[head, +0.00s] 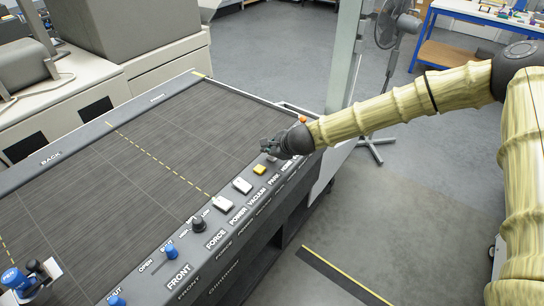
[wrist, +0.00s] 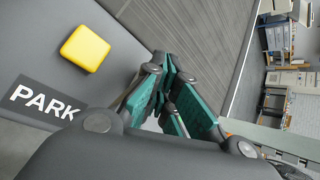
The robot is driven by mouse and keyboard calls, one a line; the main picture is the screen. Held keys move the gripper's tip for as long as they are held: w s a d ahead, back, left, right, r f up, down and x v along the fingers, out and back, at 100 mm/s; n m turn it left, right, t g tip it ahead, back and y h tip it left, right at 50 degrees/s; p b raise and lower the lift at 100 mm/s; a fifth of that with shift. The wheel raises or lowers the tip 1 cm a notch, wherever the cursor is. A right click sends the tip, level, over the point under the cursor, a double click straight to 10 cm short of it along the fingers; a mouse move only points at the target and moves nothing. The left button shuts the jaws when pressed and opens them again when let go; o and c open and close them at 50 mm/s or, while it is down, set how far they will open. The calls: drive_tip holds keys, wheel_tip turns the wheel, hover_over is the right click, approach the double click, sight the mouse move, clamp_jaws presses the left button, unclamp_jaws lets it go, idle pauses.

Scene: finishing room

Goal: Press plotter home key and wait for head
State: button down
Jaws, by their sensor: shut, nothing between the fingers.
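The plotter (head: 130,150) has a dark flat bed and a row of keys along its front strip. The yellow key (head: 259,169) lies by the PARK label and also shows in the wrist view (wrist: 85,48). The HOME label (head: 287,166) is just past PARK, partly beside my gripper. The home key itself is not clearly visible; my gripper covers that place. My gripper (head: 267,147) is shut and empty over the strip, beyond the yellow key; its teal fingers (wrist: 172,95) show in the wrist view. Contact cannot be told. The blue-and-black pen head (head: 18,280) is at the lower left.
Two white keys (head: 232,195), a black knob (head: 198,224) and a blue lever (head: 171,251) line the strip. A glass-like post (head: 344,60) and a fan (head: 392,30) stand behind my arm. Floor (head: 400,200) is open to the right.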

drive_tip(key=shift+f+b, duration=0.3)
drive_tip(key=shift+f, duration=0.15)
idle(0.4)
drive_tip(key=shift+r, duration=0.1)
drive_tip(key=shift+r+p, duration=0.6)
drive_tip(key=shift+r, duration=0.3)
